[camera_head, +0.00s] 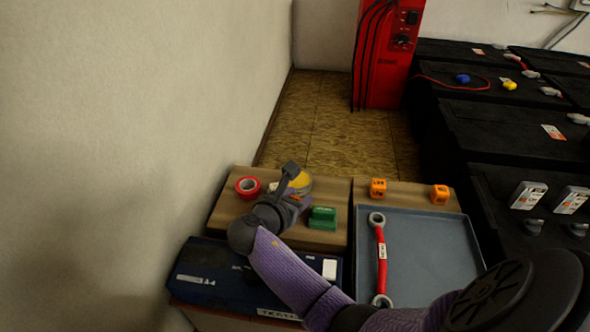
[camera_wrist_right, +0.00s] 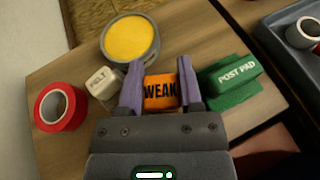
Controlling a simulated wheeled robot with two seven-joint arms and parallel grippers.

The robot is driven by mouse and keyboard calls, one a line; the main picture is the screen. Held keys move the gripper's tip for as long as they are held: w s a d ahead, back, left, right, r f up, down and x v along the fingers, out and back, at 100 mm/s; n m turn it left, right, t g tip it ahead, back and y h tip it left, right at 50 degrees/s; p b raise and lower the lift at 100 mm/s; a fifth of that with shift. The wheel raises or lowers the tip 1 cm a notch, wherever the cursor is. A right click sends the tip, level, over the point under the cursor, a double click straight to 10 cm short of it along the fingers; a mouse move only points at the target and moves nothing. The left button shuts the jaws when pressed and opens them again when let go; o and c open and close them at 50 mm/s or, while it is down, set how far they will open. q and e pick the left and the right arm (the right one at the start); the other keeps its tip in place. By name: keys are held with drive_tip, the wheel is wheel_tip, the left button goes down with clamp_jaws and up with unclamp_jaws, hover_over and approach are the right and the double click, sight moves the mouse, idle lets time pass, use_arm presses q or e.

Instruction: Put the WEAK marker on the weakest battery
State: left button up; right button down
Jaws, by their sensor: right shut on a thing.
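My right gripper (camera_head: 292,190) reaches over the brown board at the lower middle. In the right wrist view the purple fingers of this gripper (camera_wrist_right: 160,82) are shut on the orange WEAK marker (camera_wrist_right: 160,93), its black lettering facing the camera. The marker is low over or on the board; I cannot tell if it touches. The black batteries (camera_head: 497,128) stand in rows at the right, and none shows which is weakest. Two meter-like pieces with white labels (camera_head: 528,195) (camera_head: 571,200) are on the nearest one. My left gripper is not in view.
Around the marker on the board (camera_wrist_right: 190,35) are red tape (camera_wrist_right: 61,107), a yellow-topped round tin (camera_wrist_right: 130,39), a white BELT block (camera_wrist_right: 103,83) and a green POST PAD block (camera_wrist_right: 232,80).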

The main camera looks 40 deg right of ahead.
drive_tip(key=c, duration=0.5)
unclamp_jaws()
drive_tip(key=shift+c, duration=0.2)
